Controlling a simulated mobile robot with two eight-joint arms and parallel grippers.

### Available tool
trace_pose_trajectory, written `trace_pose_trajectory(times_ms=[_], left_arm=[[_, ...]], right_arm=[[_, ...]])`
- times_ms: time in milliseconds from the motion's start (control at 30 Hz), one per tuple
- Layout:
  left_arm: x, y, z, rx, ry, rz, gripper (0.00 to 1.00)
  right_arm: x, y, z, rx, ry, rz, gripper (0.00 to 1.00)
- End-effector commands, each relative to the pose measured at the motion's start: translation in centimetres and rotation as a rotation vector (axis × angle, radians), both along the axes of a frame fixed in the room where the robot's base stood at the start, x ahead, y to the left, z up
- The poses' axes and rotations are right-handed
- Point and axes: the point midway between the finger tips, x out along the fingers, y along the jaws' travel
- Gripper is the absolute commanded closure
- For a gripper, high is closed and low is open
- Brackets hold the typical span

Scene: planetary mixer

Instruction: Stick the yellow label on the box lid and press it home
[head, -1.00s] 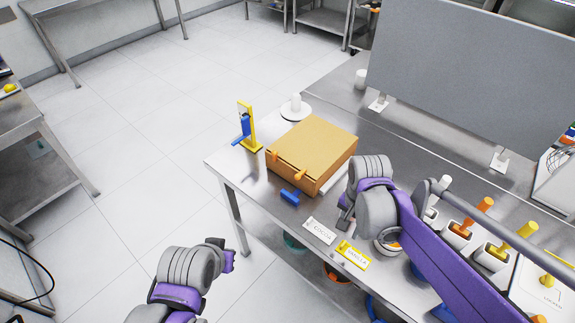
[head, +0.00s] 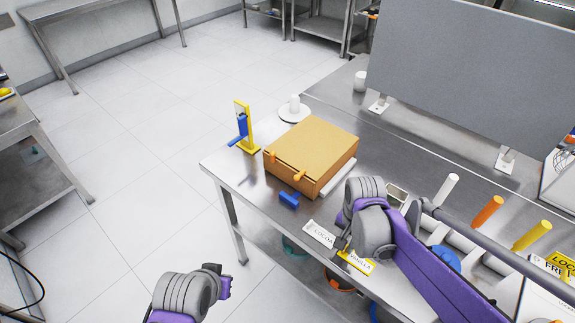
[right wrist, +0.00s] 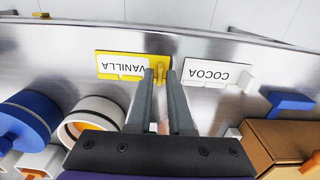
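The yellow label (head: 357,263), printed VANILLA, lies on the steel bench near its front edge, partly behind my right gripper. In the right wrist view the label (right wrist: 122,66) has a raised yellow tab (right wrist: 160,73). My right gripper (right wrist: 161,74) is open, its fingertips either side of that tab with small gaps; it is low over the label in the head view (head: 343,248). The box (head: 285,177) is brown cardboard with a closed lid (head: 316,145), farther back on the bench. My left gripper (head: 223,281) is off the bench's front; its fingers are unclear.
The white COCOA label (head: 319,234) lies beside the yellow one. A blue block (head: 289,200) is in front of the box; a yellow stand (head: 249,128) with a blue handle is at its left. Coloured-handled tools (head: 487,211) stand at right.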

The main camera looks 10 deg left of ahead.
Motion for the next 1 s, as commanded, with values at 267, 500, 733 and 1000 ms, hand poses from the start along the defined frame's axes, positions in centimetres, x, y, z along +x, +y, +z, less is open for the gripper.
trace_pose_trajectory(times_ms=[267,500,733,1000], left_arm=[[0.0,0.0,0.0,0.000,0.000,0.000,1.00],[0.2,0.0,0.7,0.000,-0.005,0.000,1.00],[0.7,0.0,1.9,0.000,-0.013,0.000,1.00],[1.1,0.0,2.9,0.000,-0.020,0.000,1.00]], right_arm=[[0.0,0.0,0.0,0.000,0.000,0.000,1.00],[0.0,0.0,1.0,0.000,-0.001,0.000,1.00],[0.1,0.0,2.7,0.000,-0.001,0.000,1.00],[0.0,0.0,4.1,0.001,-0.001,0.000,1.00]])
